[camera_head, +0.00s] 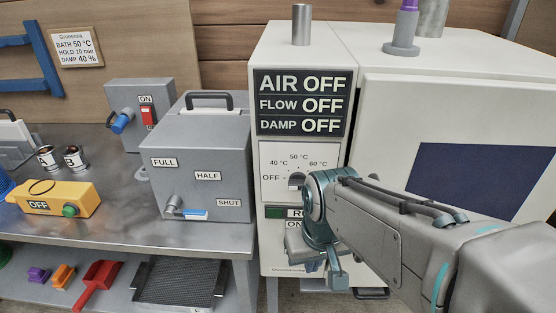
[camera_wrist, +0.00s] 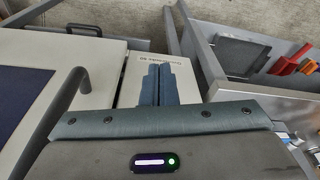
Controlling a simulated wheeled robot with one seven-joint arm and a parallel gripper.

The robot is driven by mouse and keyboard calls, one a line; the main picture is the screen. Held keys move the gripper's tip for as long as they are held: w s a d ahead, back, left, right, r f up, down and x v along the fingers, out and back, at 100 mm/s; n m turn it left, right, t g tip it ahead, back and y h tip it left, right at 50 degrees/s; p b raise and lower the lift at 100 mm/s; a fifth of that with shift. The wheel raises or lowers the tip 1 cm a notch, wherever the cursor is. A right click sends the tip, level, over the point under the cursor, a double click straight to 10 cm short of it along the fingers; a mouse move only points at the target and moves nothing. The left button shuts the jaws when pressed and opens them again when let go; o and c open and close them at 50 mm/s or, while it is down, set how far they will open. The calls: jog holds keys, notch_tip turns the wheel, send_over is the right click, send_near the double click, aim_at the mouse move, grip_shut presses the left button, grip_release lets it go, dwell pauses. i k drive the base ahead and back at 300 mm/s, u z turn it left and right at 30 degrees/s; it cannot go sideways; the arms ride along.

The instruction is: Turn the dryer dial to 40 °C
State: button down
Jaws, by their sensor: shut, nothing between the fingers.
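The dryer dial (camera_head: 296,180) is a dark knob on the white control panel of the dryer (camera_head: 290,50). Labels OFF, 40 °C, 50 °C and 60 °C ring it. My arm hides its right side, and I cannot tell for sure where it points. The dryer display (camera_head: 303,102) reads AIR OFF, FLOW OFF, DAMP OFF. My gripper (camera_head: 310,264) is below the dial, in front of the lower panel, apart from the dial. In the wrist view its two blue-grey fingers (camera_wrist: 159,70) are together and empty, in front of the dryer's lower front.
A grey tank (camera_head: 198,150) stands left on the metal bench (camera_head: 120,215), with a yellow box (camera_head: 52,198). A card (camera_head: 77,47) reads bath 50 °C, hold 10 min, damp 40 %.

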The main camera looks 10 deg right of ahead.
aim_at(297, 180)
jog(key=u, duration=1.75)
jog(key=k, duration=0.8)
jog(key=z, duration=1.05)
